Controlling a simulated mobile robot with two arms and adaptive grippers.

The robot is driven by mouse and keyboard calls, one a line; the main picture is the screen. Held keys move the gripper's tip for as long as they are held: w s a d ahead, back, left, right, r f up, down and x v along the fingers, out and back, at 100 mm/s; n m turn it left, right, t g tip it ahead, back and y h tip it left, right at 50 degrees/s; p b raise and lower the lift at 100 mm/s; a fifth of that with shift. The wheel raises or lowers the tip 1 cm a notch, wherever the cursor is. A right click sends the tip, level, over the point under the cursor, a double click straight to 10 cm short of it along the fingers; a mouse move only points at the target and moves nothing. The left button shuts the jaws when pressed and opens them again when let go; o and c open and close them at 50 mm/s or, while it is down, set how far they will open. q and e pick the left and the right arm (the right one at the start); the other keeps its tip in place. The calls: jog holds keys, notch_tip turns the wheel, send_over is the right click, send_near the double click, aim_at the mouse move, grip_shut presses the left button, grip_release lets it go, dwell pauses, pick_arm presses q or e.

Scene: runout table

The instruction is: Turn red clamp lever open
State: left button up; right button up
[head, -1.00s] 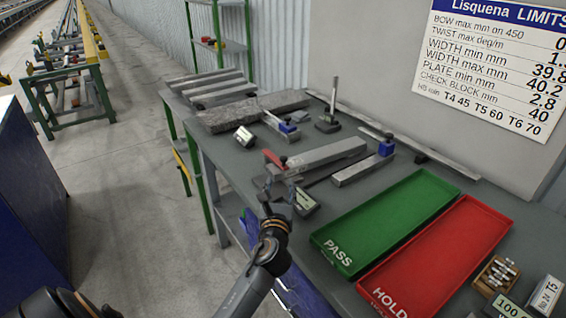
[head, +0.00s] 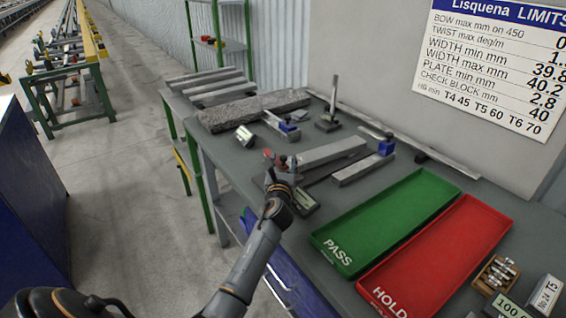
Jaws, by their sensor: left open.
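The red clamp lever (head: 268,153) is at the near left end of a grey metal bar (head: 330,153) on the inspection table. Only a small part of its red shows; my gripper covers the rest. My left gripper (head: 279,164) is open, with its fingers right at the lever in the head view. I cannot tell whether they touch it or stand around it. My left arm reaches up from the lower left. My right gripper is not in view.
A green PASS tray (head: 390,222) and a red HOLD tray (head: 436,256) lie to the right. A small gauge box (head: 306,202) sits just beside my wrist.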

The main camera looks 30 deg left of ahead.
pick_arm(q)
grip_shut()
